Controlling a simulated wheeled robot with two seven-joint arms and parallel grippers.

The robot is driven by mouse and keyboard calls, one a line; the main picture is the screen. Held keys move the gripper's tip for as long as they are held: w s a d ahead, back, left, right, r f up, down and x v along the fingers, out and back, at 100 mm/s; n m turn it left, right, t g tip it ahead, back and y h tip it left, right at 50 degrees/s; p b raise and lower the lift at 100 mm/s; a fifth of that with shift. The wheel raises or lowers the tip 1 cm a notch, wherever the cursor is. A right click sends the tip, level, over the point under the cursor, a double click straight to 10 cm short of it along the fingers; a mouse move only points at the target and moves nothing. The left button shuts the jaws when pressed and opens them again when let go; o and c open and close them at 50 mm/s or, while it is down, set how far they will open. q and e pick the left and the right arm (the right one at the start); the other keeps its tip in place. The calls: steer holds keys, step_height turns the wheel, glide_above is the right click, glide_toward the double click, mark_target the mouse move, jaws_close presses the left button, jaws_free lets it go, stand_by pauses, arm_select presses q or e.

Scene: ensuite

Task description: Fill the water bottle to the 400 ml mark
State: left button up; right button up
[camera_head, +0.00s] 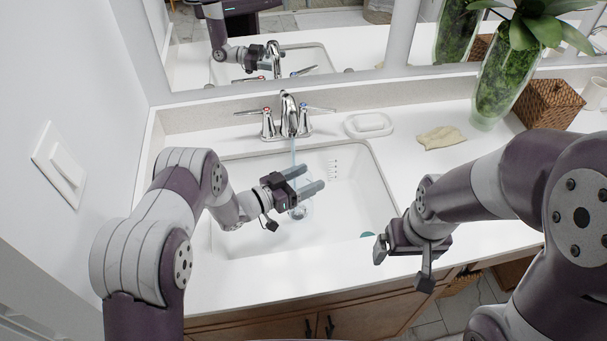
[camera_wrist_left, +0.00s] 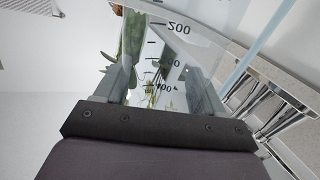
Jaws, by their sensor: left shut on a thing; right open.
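My left gripper (camera_head: 312,180) is shut on the clear water bottle, over the sink (camera_head: 350,210) and below the faucet (camera_head: 289,112). The bottle's see-through wall (camera_wrist_left: 150,45) fills the space between the fingers in the left wrist view, with black marks including 200 and 400. In the head view the bottle is hard to make out. A thin bluish water stream (camera_head: 294,151) falls from the spout toward the held bottle. I cannot tell whether it enters the mouth, nor see a clear water level. My right gripper (camera_head: 404,265) is open and empty above the counter's front edge.
A soap dish (camera_head: 369,125), a tan cloth (camera_head: 441,138), a plant vase (camera_head: 500,85) and a wicker box (camera_head: 548,103) stand right of the faucet. A wall (camera_head: 70,110) with a switch bounds the left side.

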arm_select(q)
steer(key=shift+w+f+b, duration=0.15)
steer(key=shift+w+b, duration=0.1)
steer(key=shift+b, duration=0.1)
steer(key=w+a+b, duration=0.1)
steer(key=w+b, duration=0.4)
steer(key=w, duration=0.2)
steer(key=shift+w+a, duration=0.15)
steer(key=shift+a, duration=0.15)
stand_by(6.7)
